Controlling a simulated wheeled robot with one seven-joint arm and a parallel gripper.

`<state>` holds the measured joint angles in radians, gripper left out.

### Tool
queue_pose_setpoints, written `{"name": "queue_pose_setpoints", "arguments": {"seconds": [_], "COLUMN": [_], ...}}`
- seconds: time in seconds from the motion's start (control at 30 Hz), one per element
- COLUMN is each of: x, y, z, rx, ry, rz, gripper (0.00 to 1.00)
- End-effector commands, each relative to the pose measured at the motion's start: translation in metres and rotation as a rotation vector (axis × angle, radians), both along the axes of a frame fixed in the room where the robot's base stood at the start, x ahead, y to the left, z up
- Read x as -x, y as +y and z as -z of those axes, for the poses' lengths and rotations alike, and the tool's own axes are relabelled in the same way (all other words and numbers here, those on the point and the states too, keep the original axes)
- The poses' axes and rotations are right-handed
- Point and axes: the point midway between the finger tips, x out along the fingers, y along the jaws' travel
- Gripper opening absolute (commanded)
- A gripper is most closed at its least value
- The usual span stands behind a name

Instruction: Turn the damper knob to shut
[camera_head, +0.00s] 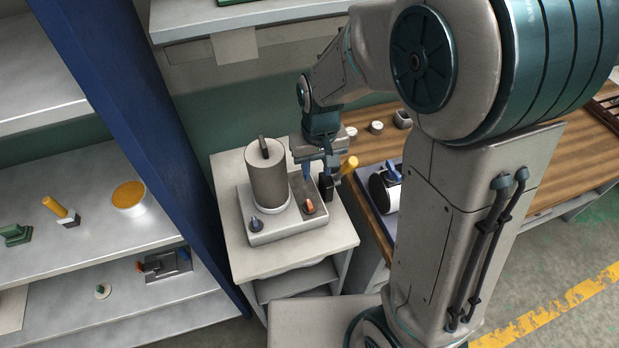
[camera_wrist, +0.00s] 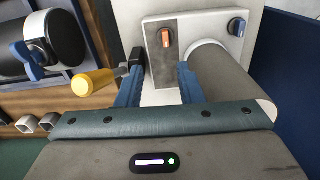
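A grey device base (camera_head: 287,229) sits on a small white stand. It bears a grey cylinder (camera_head: 267,178) with a dark upright tab (camera_head: 263,146) on top, a blue knob (camera_head: 256,223) and an orange knob (camera_head: 309,206). I cannot tell which of these is the damper knob. In the wrist view the orange knob (camera_wrist: 166,39) and blue knob (camera_wrist: 237,27) show at the top, the cylinder (camera_wrist: 232,78) at right. My gripper (camera_head: 320,168) is above the base's back right part, open and empty. In the wrist view its blue fingers (camera_wrist: 159,82) stand apart, short of the orange knob.
A black block (camera_head: 327,188) with a yellow handle (camera_head: 349,165) stands close by my gripper at the base's right edge. A wooden bench (camera_head: 541,153) with a black roll (camera_head: 381,192) is to the right. A blue post (camera_head: 160,137) and shelves are left.

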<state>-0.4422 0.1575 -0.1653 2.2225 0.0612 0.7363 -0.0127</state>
Motion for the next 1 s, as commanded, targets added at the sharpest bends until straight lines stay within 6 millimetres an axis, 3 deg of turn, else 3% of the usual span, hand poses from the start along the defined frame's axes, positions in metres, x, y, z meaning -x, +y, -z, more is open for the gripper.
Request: {"name": "queue_pose_setpoints", "arguments": {"seconds": [0.13, 0.37, 1.0], "x": [-0.008, -0.011, -0.009], "y": [0.013, 0.016, 0.015], "z": [0.005, 0.021, 0.122], "rx": [0.018, 0.024, 0.024], "ry": [0.020, 0.025, 0.027], "rz": [-0.027, -0.033, -0.031], "gripper": [0.34, 0.34, 0.34]}}
